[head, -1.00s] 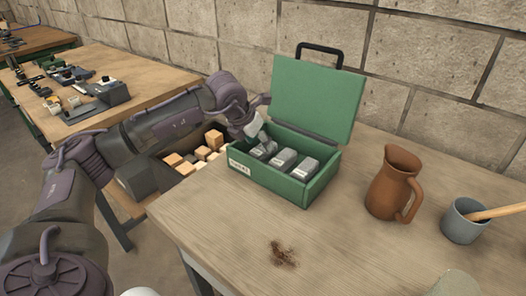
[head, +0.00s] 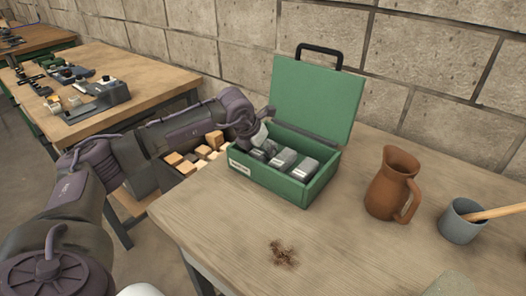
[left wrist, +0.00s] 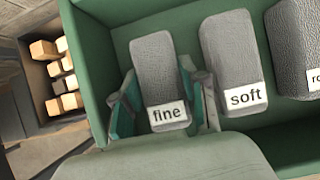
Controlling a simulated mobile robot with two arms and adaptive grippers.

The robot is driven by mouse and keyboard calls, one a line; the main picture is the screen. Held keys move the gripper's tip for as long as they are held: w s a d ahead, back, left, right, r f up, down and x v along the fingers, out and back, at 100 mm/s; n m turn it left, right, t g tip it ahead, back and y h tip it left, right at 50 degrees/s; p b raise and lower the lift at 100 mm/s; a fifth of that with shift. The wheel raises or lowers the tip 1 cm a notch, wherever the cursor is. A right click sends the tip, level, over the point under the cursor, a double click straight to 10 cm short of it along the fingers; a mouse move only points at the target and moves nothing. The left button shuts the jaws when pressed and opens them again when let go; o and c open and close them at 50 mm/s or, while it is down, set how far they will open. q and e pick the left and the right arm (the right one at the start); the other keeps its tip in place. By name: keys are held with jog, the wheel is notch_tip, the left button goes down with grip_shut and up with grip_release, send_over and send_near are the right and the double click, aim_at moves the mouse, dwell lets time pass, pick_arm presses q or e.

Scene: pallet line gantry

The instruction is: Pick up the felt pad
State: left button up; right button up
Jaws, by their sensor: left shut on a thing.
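The green case (head: 245,178) stands open on the wooden table with its lid up. It holds a row of grey pads. In the left wrist view the pad labelled "fine" (left wrist: 157,75) is between my left gripper's fingers (left wrist: 165,106), which are shut on it. The pad is still inside the case. The pad labelled "soft" (left wrist: 230,60) sits just right of it, and a textured pad (left wrist: 298,45) with a cut-off label is further right. In the head view my left gripper (head: 262,142) reaches into the case's left end and partly hides the held pad. No label reads "felt".
A brown jug (head: 389,185) and a grey cup (head: 461,226) with a wooden handle stand to the right. A dark brown patch (head: 283,253) marks the table front. Wooden blocks (left wrist: 60,75) lie in a bin left of the case. The table's middle is mostly clear.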

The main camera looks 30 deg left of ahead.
aim_at(272, 144)
pick_arm(q)
jog(key=shift+r, duration=0.55)
jog(key=r, duration=0.1)
jog(key=d+r+b, duration=0.1)
jog(key=r, duration=0.1)
jog(key=shift+w+r, duration=0.15)
jog(key=shift+r, duration=0.15)
jog(key=w+d+r+b, duration=0.1)
jog(key=w+d+r, duration=0.1)
jog(key=d+r, duration=0.4)
jog(key=d, duration=0.4)
jog(key=shift+d+r, duration=0.2)
jog(key=shift+d, duration=0.05)
